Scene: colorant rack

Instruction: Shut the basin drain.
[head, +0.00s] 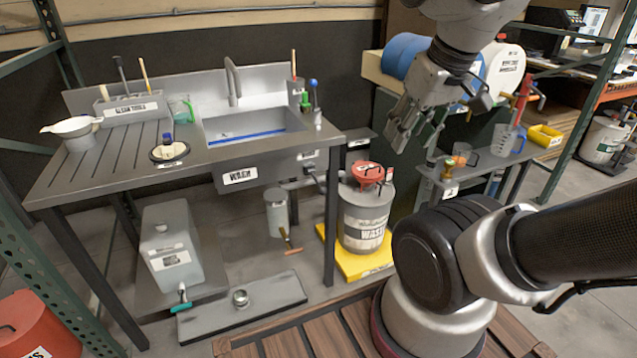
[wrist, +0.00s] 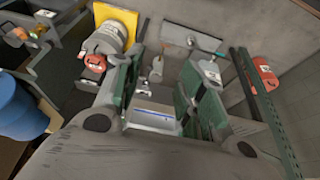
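The steel basin (head: 254,124) is set in a bench at the left of the head view, with a WASH label on its front and a blue line inside. Its drain opening cannot be made out. A dark fitting (head: 309,171) shows under its right end. A blue-topped lever (head: 314,92) stands at the basin's right edge; which of these works the drain I cannot tell. My gripper (head: 402,130) is raised to the right of the basin, apart from it. In the wrist view my gripper (wrist: 158,85) has its fingers spread and empty, with the basin (wrist: 152,118) beyond them.
A grey waste drum (head: 364,215) with a red lid stands on a yellow tray (head: 372,265) right of the bench. A grey container (head: 172,245) sits below the bench. A blue drum (head: 402,52) lies behind my gripper. A side shelf (head: 470,168) holds beakers.

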